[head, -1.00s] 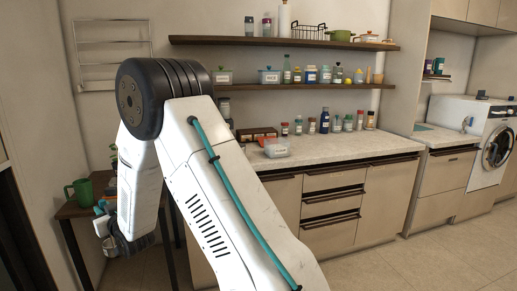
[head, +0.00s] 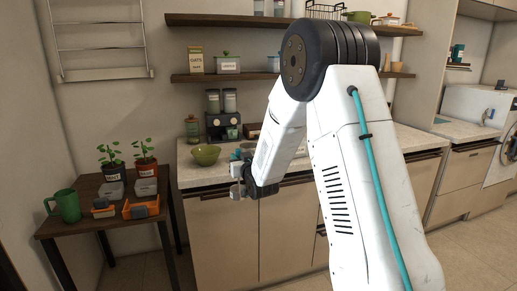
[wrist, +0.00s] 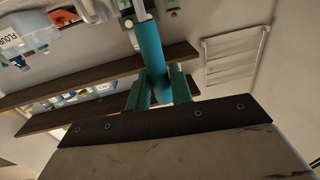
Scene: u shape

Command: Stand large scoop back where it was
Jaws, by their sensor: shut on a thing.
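My gripper (head: 243,170) hangs in front of the counter, left of my forearm, in the head view. In the wrist view my gripper (wrist: 160,76) is shut on a teal handle (wrist: 150,45), which I take for the large scoop. The handle is tilted in the picture, and its far end, with a pale part, runs out of the top edge. In the head view the held scoop (head: 237,190) is small; a pale part shows below the fingers. The scoop's full shape and the grip are partly hidden.
A dark side table (head: 90,222) at left holds potted plants, a green mug (head: 65,206) and orange trays (head: 141,209). The counter (head: 195,177) bears a green bowl (head: 206,154) and a coffee machine (head: 222,124). Shelves hang above. Floor between table and counter is clear.

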